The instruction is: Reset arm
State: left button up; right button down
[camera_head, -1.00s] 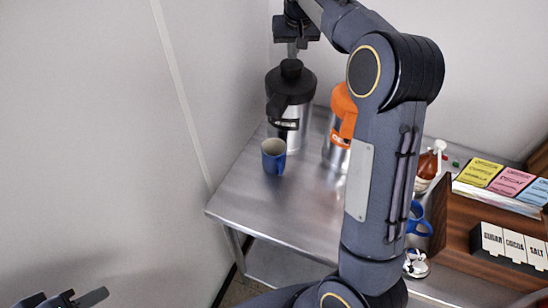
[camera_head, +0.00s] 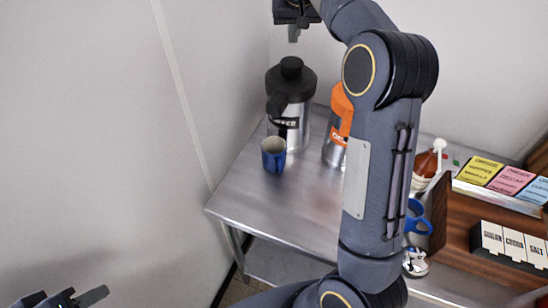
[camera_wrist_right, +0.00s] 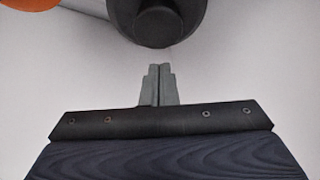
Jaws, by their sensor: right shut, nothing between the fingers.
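My right gripper (camera_head: 293,35) is raised at the top of the head view, above and behind the black-lidded coffee flask (camera_head: 290,95). In the right wrist view its two fingers (camera_wrist_right: 158,72) are together with nothing between them. The flask's black lid (camera_wrist_right: 157,22) shows just beyond the fingertips there, and the gripper appears apart from it. My left gripper (camera_head: 75,298) is at the lower left corner of the head view, away from the table and partly cut off; its finger gap is unclear.
A blue mug (camera_head: 273,156) stands upright before the flask on the steel table (camera_head: 250,205). An orange-topped flask (camera_head: 336,135) is partly behind my right arm. A brown bottle, a second blue mug (camera_head: 417,220) and labelled boxes (camera_head: 510,243) stand to the right. Walls close in behind and left.

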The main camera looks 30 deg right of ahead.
notch_tip(320, 180, up, 2)
jog(key=shift+r, duration=0.1)
dwell(0.5)
jog(key=s+a+f+n+y+b, duration=0.1)
jog(key=s+a+f+y, duration=0.15)
jog(key=s, duration=0.75)
jog(key=s+a+f+y+b, duration=0.2)
jog(key=s+a+f, duration=0.2)
jog(key=s, duration=0.7)
jog(key=s+a+f, duration=0.5)
jog(key=s+f, duration=0.2)
jog(key=s, duration=0.1)
jog(key=s+a+f+n+t+b, duration=0.1)
jog(key=s+a+f, duration=0.4)
jog(key=s+f, duration=0.2)
jog(key=shift+s+y, duration=0.45)
jog(key=shift+s, duration=0.2)
